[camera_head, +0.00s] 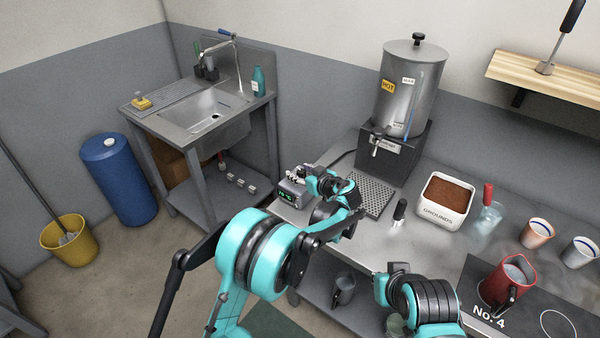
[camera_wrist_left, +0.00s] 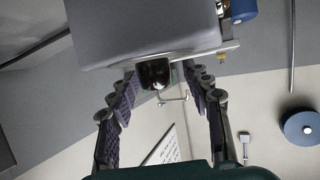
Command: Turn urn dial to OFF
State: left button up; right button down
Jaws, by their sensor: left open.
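The steel urn (camera_head: 392,100) stands on a dark base (camera_head: 405,160) at the back of the counter, with a spigot (camera_head: 377,142) at its front. I cannot make out its dial or the dial's setting in the head view. My left gripper (camera_head: 300,173) is at the counter's left end, beside a small box with a green display (camera_head: 288,195), apart from the urn. In the left wrist view the gripper (camera_wrist_left: 160,85) is open, with a dark rounded part (camera_wrist_left: 155,72) on a grey body (camera_wrist_left: 140,30) showing between its fingers. I cannot tell whether they touch it. My right gripper is not visible.
A drip grate (camera_head: 370,196) lies before the urn. A white grounds bin (camera_head: 443,213), a glass (camera_head: 487,220), a red jug (camera_head: 506,284) and two cups (camera_head: 537,234) stand to the right. A sink (camera_head: 205,108) and blue barrel (camera_head: 118,178) are at left.

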pick_arm(q)
jog(key=v, duration=1.2)
jog(key=s+a+r+m+g+h, duration=0.1)
jog(key=s+a+r+m+g, duration=0.1)
jog(key=s+a, duration=0.5)
jog(key=s+a+r+m+g+h, duration=0.15)
jog(key=s+a, duration=0.25)
jog(key=a, duration=0.6)
jog(key=s+a+f+m+h, duration=0.1)
jog(key=s+a+f+h, duration=0.1)
jog(key=s, duration=0.7)
jog(key=s+a+f+m+h, duration=0.1)
jog(key=s+a, duration=0.3)
jog(key=s, duration=0.6)
jog(key=shift+s+a+f+m+g+h, duration=0.2)
jog(key=shift+a+f+m+g+h, duration=0.15)
jog(key=shift+m+h, duration=0.35)
jog(key=shift+w+d, duration=0.1)
